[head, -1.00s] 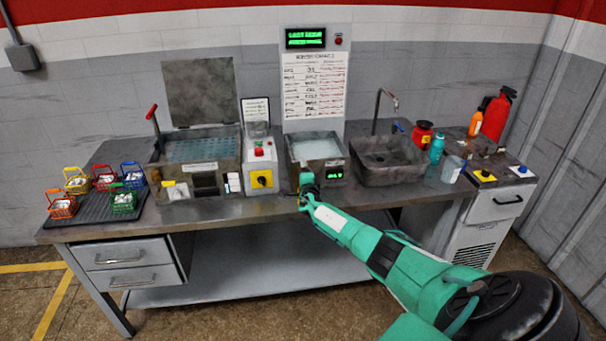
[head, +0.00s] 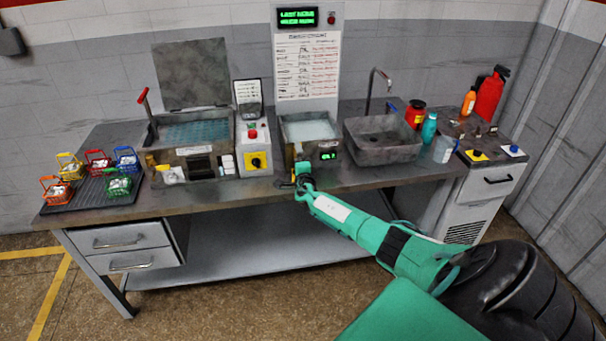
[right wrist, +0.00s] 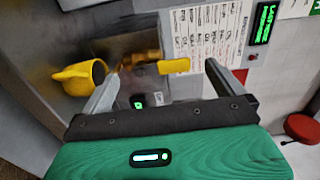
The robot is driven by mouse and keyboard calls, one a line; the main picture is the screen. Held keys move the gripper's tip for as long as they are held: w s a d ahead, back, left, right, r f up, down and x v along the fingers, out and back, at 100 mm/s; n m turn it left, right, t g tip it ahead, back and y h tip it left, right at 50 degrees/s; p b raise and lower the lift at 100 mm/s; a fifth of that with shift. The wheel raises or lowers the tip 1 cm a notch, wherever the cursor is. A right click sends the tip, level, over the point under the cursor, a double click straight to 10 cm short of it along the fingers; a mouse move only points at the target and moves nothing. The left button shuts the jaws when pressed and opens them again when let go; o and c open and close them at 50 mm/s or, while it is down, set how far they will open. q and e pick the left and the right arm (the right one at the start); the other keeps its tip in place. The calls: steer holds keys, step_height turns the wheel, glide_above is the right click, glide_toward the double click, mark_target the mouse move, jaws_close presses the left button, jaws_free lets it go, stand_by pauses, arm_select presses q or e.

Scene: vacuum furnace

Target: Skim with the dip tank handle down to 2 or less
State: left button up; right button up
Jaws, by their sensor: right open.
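The dip tank (head: 290,146) is a grey metal basin of pale liquid in the middle of the bench. Its small green display (head: 328,155) shows on the front, but I cannot read the number. My right gripper (head: 300,180) is low at the tank's front, beside yellow parts. In the right wrist view its fingers (right wrist: 165,85) are open. A yellow bar-shaped handle (right wrist: 174,66) on a brass fitting shows between them, apparently ungripped. A yellow spout-like piece (right wrist: 80,78) with a dark opening is outside the left finger. My left gripper is not in view.
Left of the tank are a control box with a red button (head: 252,134) and a lidded bath (head: 195,131). A sink (head: 382,150) is on the right. Small coloured baskets (head: 118,186) stand on a dark mat at the far left. The front bench strip is mostly clear.

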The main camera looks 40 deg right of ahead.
steer(key=v, duration=0.9)
steer(key=shift+s+a+p, duration=0.25)
steer(key=shift+s+p, duration=0.05)
steer(key=shift+p, duration=0.05)
